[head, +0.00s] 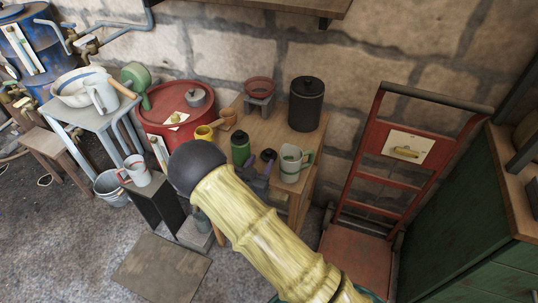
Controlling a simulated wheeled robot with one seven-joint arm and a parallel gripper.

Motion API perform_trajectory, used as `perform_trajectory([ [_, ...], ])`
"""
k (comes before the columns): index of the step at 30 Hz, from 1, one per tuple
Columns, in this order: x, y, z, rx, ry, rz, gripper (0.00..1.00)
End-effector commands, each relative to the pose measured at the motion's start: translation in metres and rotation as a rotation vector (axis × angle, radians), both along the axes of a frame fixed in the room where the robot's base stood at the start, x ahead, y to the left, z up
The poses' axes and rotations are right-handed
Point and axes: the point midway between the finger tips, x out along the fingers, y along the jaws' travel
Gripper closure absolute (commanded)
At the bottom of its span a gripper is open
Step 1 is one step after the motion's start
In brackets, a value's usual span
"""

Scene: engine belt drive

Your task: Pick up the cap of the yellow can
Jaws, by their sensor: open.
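I see no yellow can with a cap that I can make out for certain. A small yellow vessel (204,132) stands by the left edge of the wooden table (262,126), near the red drum; I cannot tell if it has a cap. A green can (240,150) with a dark top stands on the table. Beside it is a small purple-grey object with a dark knob (268,155), partly hidden. My pale yellow arm and its dark round joint cross the middle of the view and cover the table's front. I cannot make out my gripper's fingers.
A red drum (170,125) is left, a red hand truck (403,155) right.

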Motion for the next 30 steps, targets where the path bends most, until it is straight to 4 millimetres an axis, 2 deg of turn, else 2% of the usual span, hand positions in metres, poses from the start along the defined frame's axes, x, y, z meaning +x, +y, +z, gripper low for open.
perform_trajectory([
  [4,0.009,-0.006,0.0,0.0,-0.001,-0.003,0.52],
  [13,0.045,-0.022,-0.002,0.0,-0.002,-0.001,0.52],
  [30,0.047,-0.022,-0.003,0.001,-0.001,0.0,0.52],
])
